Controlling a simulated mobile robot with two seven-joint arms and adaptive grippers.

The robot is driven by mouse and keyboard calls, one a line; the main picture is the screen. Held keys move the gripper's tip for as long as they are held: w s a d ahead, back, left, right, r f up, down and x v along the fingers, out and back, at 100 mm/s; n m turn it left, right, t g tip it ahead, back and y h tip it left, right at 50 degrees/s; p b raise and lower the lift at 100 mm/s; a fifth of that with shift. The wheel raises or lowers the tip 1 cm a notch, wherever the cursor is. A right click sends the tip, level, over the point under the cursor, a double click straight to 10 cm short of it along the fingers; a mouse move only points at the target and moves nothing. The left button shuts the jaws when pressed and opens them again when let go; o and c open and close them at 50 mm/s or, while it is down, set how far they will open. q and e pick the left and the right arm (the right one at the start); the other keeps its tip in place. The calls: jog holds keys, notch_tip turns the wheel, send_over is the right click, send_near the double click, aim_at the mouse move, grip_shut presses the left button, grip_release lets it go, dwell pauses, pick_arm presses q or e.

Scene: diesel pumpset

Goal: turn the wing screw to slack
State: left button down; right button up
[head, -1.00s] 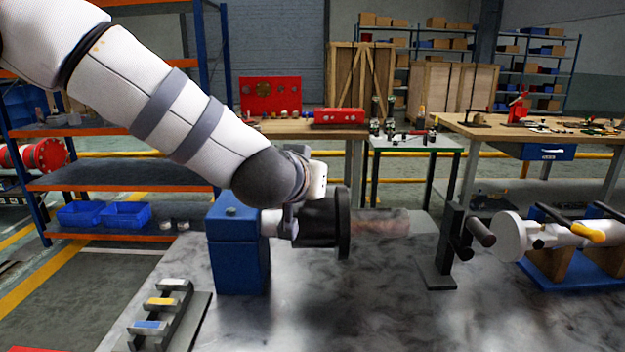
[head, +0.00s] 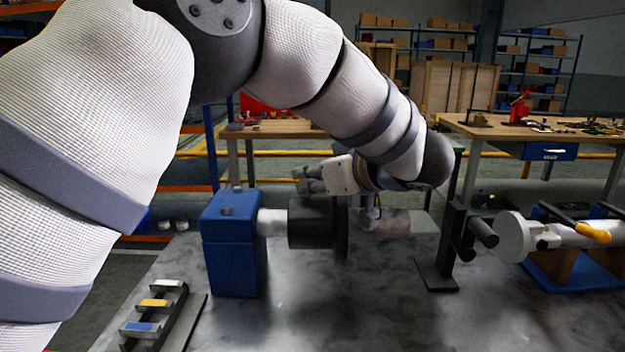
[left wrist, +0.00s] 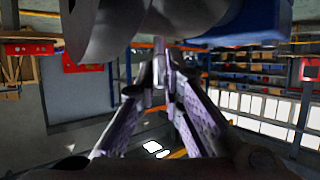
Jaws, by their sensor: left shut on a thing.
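My left gripper (head: 304,180) reaches in from the right, just above the dark coupling drum (head: 312,226) on the shaft. In the left wrist view its two fingers (left wrist: 160,84) come together on a small grey piece (left wrist: 159,58), which I take for the wing screw. The fingers and wrist cover most of it, and its angle cannot be made out. In the head view I cannot pick out the screw. The drum shows as a large dark rounded shape (left wrist: 120,30) close above the fingers. My right gripper is not in view.
A blue pedestal (head: 233,245) stands left of the drum. A rack of coloured blocks (head: 160,310) lies at the front left. A dark upright stand (head: 440,245) and a white cylinder on a blue cradle (head: 560,275) are to the right. The front middle of the table is clear.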

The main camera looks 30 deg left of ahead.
pick_arm(q)
jog(key=n+g, duration=0.1)
jog(key=f+n+g+y+b, duration=0.1)
jog(key=n+g, duration=0.1)
jog(key=shift+w+g+b, duration=0.1)
jog(key=shift+g+b, duration=0.2)
jog(key=shift+r+n+g+b, duration=0.25)
jog(key=shift+n+g+b, duration=0.3)
jog(key=shift+n+g, duration=0.3)
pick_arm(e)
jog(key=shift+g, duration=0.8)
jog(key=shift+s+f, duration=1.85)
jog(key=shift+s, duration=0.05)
pick_arm(q)
jog(key=shift+r, duration=0.1)
jog(key=c, duration=1.7)
grip_release()
jog(key=shift+a, duration=0.1)
jog(key=shift+r, duration=0.1)
jog(key=v, duration=0.7)
jog(key=shift+d, duration=0.35)
